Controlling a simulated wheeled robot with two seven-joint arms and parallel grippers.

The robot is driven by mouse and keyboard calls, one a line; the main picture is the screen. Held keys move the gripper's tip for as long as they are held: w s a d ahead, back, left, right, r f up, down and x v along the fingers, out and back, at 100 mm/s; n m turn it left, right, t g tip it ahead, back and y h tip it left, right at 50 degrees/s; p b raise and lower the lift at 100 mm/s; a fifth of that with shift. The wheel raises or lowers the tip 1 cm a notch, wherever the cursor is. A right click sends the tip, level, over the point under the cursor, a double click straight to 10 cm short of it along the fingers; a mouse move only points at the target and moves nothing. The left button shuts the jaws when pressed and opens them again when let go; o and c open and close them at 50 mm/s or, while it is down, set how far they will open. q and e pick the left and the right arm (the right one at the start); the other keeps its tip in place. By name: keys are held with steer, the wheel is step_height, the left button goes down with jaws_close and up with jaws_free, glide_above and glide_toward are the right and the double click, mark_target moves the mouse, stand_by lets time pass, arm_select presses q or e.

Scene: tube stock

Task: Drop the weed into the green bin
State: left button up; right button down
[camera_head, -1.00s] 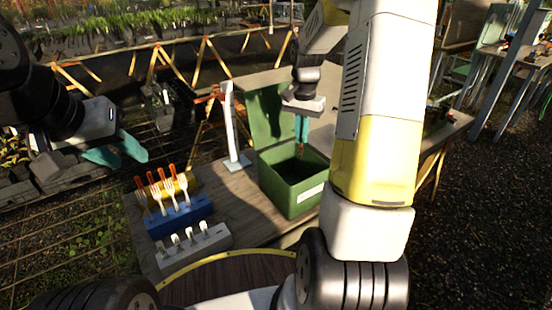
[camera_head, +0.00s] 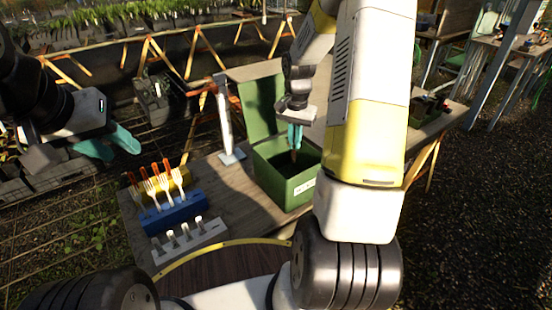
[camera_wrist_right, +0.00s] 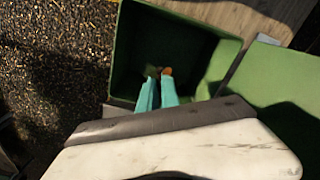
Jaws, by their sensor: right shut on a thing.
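The green bin (camera_head: 286,186) stands on the wooden table with its lid (camera_head: 262,108) raised at the back. My right gripper (camera_head: 295,146) is over the bin's opening, pointing down, its teal fingers shut on the weed (camera_head: 294,156), of which only a small brownish-orange bit shows below the tips. In the right wrist view the fingertips (camera_wrist_right: 157,78) are over the dark inside of the bin (camera_wrist_right: 222,58), with a small orange and dark bit of the weed (camera_wrist_right: 166,71) between them. My left gripper (camera_head: 106,145) is at the left, away from the bin, its teal fingers apart and empty.
A white post (camera_head: 226,125) stands just behind left. Pots (camera_head: 428,108) sit on the right part of the table.

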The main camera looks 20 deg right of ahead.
steer(key=c, duration=1.5)
jaws_free()
step_height(320, 180, up, 8)
steer(key=shift+f, duration=0.1)
steer(key=s+a+r+n+t, duration=0.35)
steer(key=s+a+r, duration=0.35)
steer(key=s+r, duration=0.3)
steer(key=s+a+r+n+t+y, duration=0.1)
steer(key=s+a+r+n, duration=0.1)
steer(key=s, duration=0.4)
steer(key=s+a+r+n+t+y, duration=0.1)
steer(key=s+a+r+n, duration=0.1)
steer(key=s, duration=0.4)
steer(key=shift+a+r+n+t, duration=0.2)
steer(key=shift+a+n+t, duration=0.15)
steer(key=shift+a+n, duration=0.3)
